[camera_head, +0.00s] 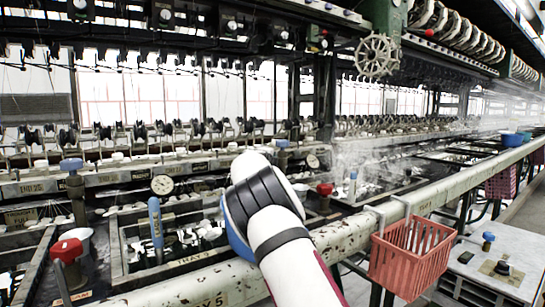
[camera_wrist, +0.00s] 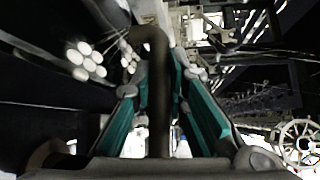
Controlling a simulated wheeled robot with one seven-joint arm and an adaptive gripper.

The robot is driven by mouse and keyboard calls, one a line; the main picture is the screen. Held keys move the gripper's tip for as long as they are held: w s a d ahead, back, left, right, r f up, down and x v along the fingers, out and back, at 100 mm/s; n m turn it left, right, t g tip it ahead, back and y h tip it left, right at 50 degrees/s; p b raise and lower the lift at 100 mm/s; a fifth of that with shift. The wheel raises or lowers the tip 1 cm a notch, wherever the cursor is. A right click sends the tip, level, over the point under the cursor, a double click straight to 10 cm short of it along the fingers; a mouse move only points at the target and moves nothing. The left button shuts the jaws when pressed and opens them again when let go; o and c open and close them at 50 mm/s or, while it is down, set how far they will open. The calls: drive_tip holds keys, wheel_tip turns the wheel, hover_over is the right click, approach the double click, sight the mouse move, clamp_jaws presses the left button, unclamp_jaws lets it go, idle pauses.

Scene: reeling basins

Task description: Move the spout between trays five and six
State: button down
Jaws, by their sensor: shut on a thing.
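In the wrist view a dark, bent pipe that looks like the spout (camera_wrist: 158,100) stands between the teal-padded fingers of my gripper (camera_wrist: 160,82), which is shut on it. Its bent end points left, toward a cluster of white cocoons (camera_wrist: 86,60). In the head view my arm hides the gripper and the spout. No label for tray six is readable.
A red basket (camera_head: 410,258) hangs from the pale rail (camera_head: 345,232) to the right of my arm. A blue-handled post (camera_head: 155,222), a red knob (camera_head: 66,248) and another red knob (camera_head: 324,189) rise near the trays. A handwheel (camera_head: 377,55) hangs above. Steam drifts at right.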

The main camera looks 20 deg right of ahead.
drive_tip(key=shift+d, duration=0.15)
drive_tip(key=c, duration=1.6)
unclamp_jaws()
drive_tip(key=shift+o, duration=0.2)
drive_tip(key=shift+s, duration=0.1)
drive_tip(key=shift+s+a, duration=0.15)
drive_tip(key=shift+a, duration=0.25)
drive_tip(key=v, duration=1.1)
drive_tip(key=shift+s, duration=0.2)
drive_tip(key=shift+d, duration=0.1)
